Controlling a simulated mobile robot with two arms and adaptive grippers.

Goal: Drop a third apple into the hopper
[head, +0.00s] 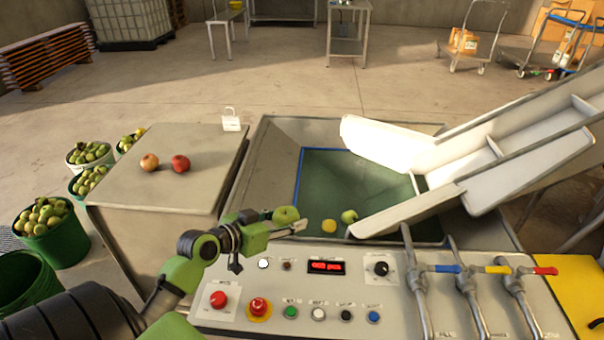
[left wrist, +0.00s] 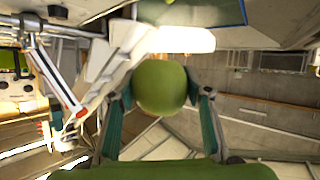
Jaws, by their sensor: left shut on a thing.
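My left gripper (head: 268,226) is shut on a green apple (head: 286,214) and holds it at the near edge of the hopper, above the back of the control panel. The apple also shows between the two fingers in the left wrist view (left wrist: 161,87). The hopper (head: 262,165) is a grey metal funnel with a green floor edged in blue. A yellow apple (head: 329,226) and a yellow-green apple (head: 349,216) lie inside it near the front. Two more apples, one orange-red (head: 149,162) and one red (head: 180,164), sit on the metal table at left. My right gripper is not in view.
The metal table (head: 205,145) stands left of the hopper. A white chute (head: 480,165) slopes into the hopper from the right. The control panel (head: 390,310) with buttons and upright valve pipes (head: 470,285) lies in front. Green buckets of apples (head: 55,240) stand at far left.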

